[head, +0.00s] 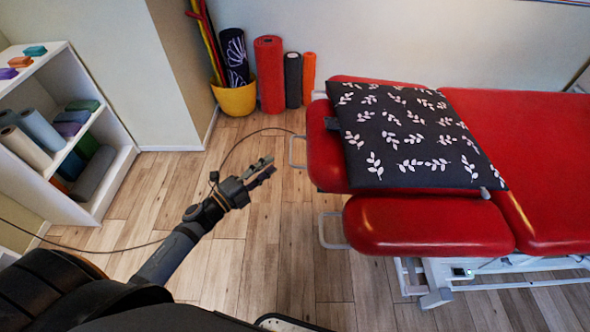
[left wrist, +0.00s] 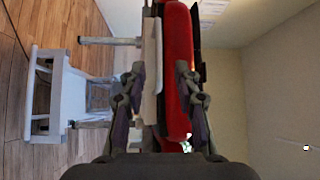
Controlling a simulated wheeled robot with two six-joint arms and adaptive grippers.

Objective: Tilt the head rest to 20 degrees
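The red head rest (head: 326,150) is the left end section of the treatment table (head: 540,130) and looks roughly level with it. A dark pillow with white leaves (head: 410,135) covers much of it. A pale metal loop handle (head: 298,151) sticks out from its left end. My left gripper (head: 268,167) is open and empty, left of this handle and apart from it. In the left wrist view, the open left gripper (left wrist: 158,85) has the red cushion edge (left wrist: 178,65) beyond and between its fingers. My right gripper is not in view.
A separate red arm cushion (head: 430,226) with its own metal loop (head: 330,230) lies on the near side. A yellow bucket (head: 236,98) and rolled mats (head: 270,75) stand by the wall. A white shelf (head: 75,110) is at left.

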